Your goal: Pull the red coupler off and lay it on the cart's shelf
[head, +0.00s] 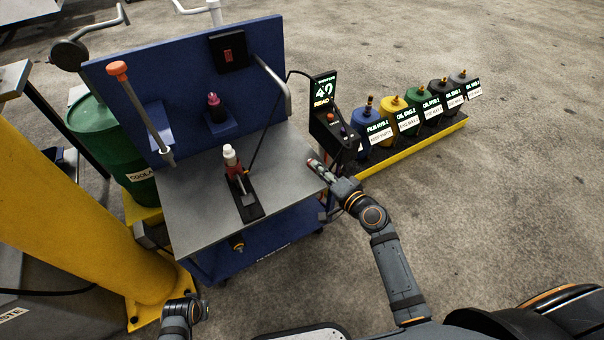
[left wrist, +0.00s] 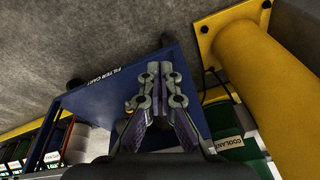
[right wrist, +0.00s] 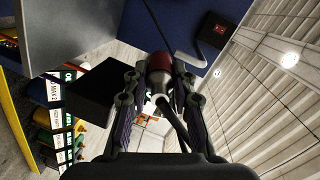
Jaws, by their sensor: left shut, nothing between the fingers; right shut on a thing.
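A dark red coupler with a silver end (right wrist: 159,72) sits between the fingers of my right gripper (right wrist: 158,92), which is shut on it. In the head view, my right gripper (head: 325,174) is at the right edge of the cart's grey top (head: 190,205), with the small red piece at its tip. Whether the coupler is free of any fitting is hard to tell.
A red and white bottle-like thing (head: 231,160) stands in a black holder on the grey top. A blue back panel (head: 180,90) rises behind. A display box (head: 325,115) and several oil containers (head: 395,120) stand right. A yellow post (head: 80,215) is at left.

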